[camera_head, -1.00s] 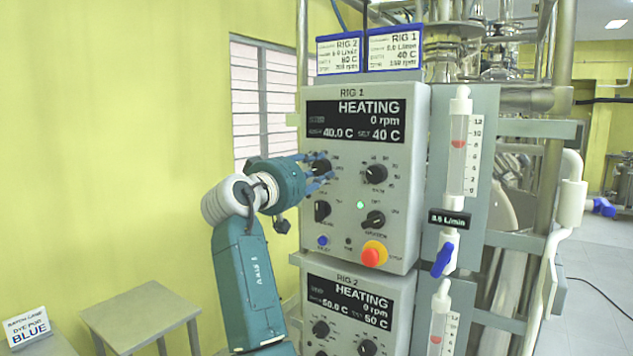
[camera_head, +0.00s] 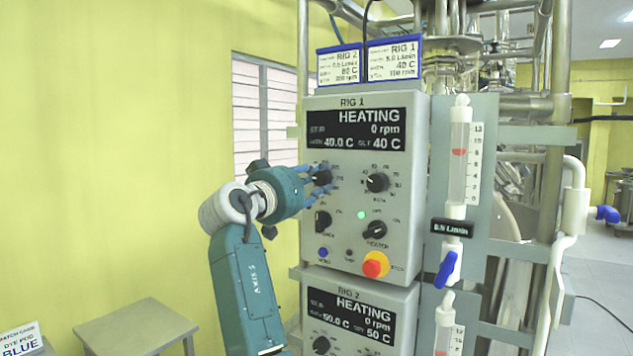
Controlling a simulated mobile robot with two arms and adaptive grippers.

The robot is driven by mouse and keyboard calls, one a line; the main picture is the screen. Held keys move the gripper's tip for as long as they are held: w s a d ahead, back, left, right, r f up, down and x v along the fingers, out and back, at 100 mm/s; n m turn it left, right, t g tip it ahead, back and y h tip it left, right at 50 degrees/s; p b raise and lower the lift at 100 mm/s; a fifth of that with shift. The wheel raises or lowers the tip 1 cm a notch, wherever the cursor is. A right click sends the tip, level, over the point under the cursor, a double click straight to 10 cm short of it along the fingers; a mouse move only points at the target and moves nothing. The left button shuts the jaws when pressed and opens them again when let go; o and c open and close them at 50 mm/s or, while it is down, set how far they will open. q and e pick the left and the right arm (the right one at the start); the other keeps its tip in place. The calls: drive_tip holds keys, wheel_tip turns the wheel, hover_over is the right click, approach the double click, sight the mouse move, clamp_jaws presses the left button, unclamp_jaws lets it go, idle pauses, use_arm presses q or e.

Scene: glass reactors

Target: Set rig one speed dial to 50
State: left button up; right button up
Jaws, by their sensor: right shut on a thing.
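The rig one panel (camera_head: 340,224) is a light grey box with a black display (camera_head: 356,130) reading HEATING, 0 rpm, 40.0 C and SET 40 C. The upper left black dial (camera_head: 322,177) sits below the display. My right gripper (camera_head: 318,179), with blue fingers, is shut on this dial from the left. The fingers partly cover the dial and its scale, so I cannot read its setting. Another black dial (camera_head: 377,182) is to its right and free. My left gripper is not in view.
Below are two black switches (camera_head: 323,221) (camera_head: 374,230), a lit green lamp (camera_head: 361,214) and a red-and-yellow stop button (camera_head: 375,264). The rig two panel (camera_head: 337,289) is underneath. A flow tube (camera_head: 459,150) with a blue valve handle (camera_head: 446,270) stands at right. A grey table (camera_head: 137,325) is at lower left.

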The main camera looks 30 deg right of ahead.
drive_tip(key=shift+r, duration=0.45)
drive_tip(key=o, duration=1.2)
drive_tip(key=shift+c, duration=0.2)
drive_tip(key=shift+f, duration=0.2)
drive_tip(key=v, duration=1.2)
drive_tip(key=shift+w+f, duration=0.1)
